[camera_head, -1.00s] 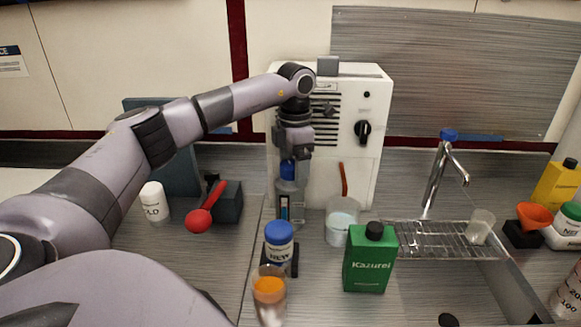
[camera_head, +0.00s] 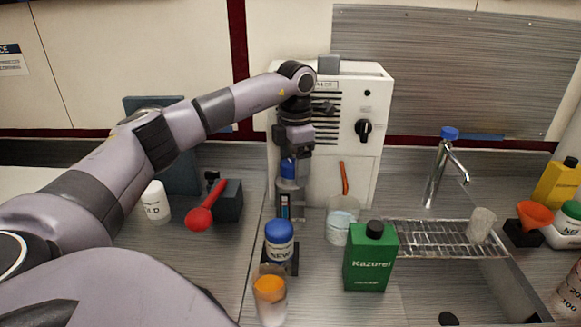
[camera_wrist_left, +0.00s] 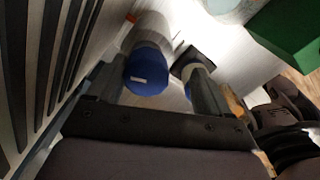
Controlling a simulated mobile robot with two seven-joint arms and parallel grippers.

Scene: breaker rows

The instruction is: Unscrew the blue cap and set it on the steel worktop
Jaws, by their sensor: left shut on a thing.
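A blue cap (camera_head: 288,169) sits atop an upright bottle (camera_head: 290,201) in front of the white machine. My left gripper (camera_head: 291,160) points down over it, shut on the cap. In the left wrist view the blue cap (camera_wrist_left: 148,72) shows between the two fingers, with the pale bottle body beyond it. Whether the cap is loose on the bottle cannot be told. The steel worktop (camera_head: 225,262) is brushed grey and extends around the bottle. My right gripper is out of view.
A blue-lidded jar marked NEW (camera_head: 279,252) stands close in front, with an orange-topped clear container (camera_head: 270,305) nearer. A beaker (camera_head: 341,228) and green Kazurei bottle (camera_head: 370,262) stand right. The white machine (camera_head: 350,90) rises behind.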

